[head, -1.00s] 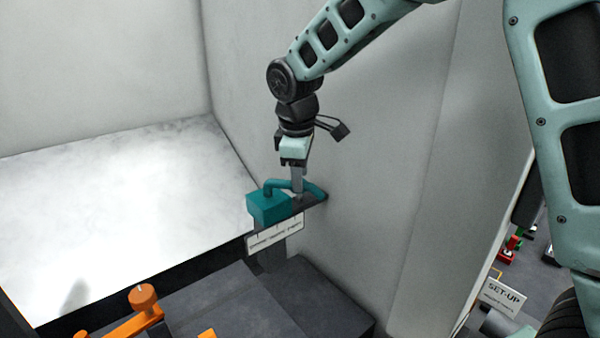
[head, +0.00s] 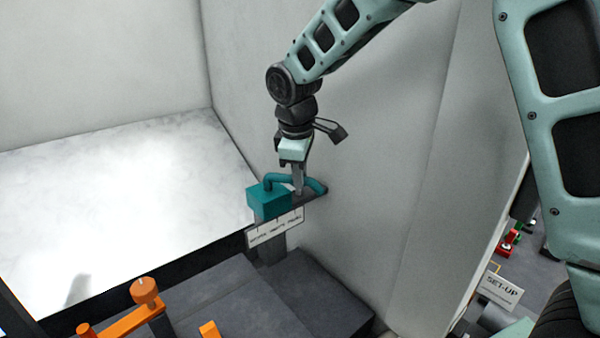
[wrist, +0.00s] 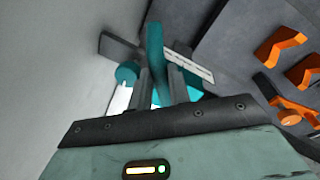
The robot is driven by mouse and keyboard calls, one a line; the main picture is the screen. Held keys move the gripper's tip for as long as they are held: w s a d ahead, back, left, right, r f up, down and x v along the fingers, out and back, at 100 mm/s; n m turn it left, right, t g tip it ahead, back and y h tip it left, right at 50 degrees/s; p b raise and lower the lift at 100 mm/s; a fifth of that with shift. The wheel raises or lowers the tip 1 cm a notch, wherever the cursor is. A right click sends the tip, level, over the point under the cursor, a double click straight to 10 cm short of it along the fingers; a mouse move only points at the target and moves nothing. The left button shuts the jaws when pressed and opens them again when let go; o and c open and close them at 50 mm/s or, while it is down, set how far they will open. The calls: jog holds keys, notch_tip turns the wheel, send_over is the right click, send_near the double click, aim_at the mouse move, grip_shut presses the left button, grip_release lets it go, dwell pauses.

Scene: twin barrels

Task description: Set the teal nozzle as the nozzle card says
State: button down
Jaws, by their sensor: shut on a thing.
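The teal nozzle (head: 269,200) has a block-shaped body and a bent tube, and sits on a dark bracket against the grey wall. A white label plate (head: 276,227) with marks and small lettering is fixed on the bracket's front; I cannot read it. My gripper (head: 298,186) points down and is shut on the nozzle's teal tube. In the wrist view the tube (wrist: 155,50) stands between my two fingers (wrist: 162,88), and the label plate (wrist: 188,65) lies just beyond. No nozzle card can be made out for certain.
Dark stepped blocks (head: 315,290) stand below the bracket. Orange levers (head: 125,322) with a round knob are at the lower left. A "SET-UP" card (head: 500,288) is at the lower right. The pale floor at left is clear.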

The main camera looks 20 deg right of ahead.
aim_at(285, 181)
jog(key=shift+s+a+r+m+g+h+b, duration=0.15)
jog(key=shift+s+a+m, duration=0.45)
jog(key=shift+m, duration=0.65)
jog(key=shift+s+a+f+m+g+h+b, duration=0.1)
jog(key=shift+s+a+m+g+b, duration=0.15)
jog(key=shift+a+m, duration=0.8)
jog(key=shift+s+a+r+m+g+h+b, duration=0.15)
jog(key=shift+s+a+m, duration=0.3)
jog(key=shift+m, duration=1.05)
jog(key=shift+f, duration=0.1)
jog(key=c, duration=1.3)
grip_release()
jog(key=s+a+r+b, duration=0.1)
jog(key=a+r+b, duration=0.2)
jog(key=r, duration=1.4)
jog(key=shift+a, duration=0.1)
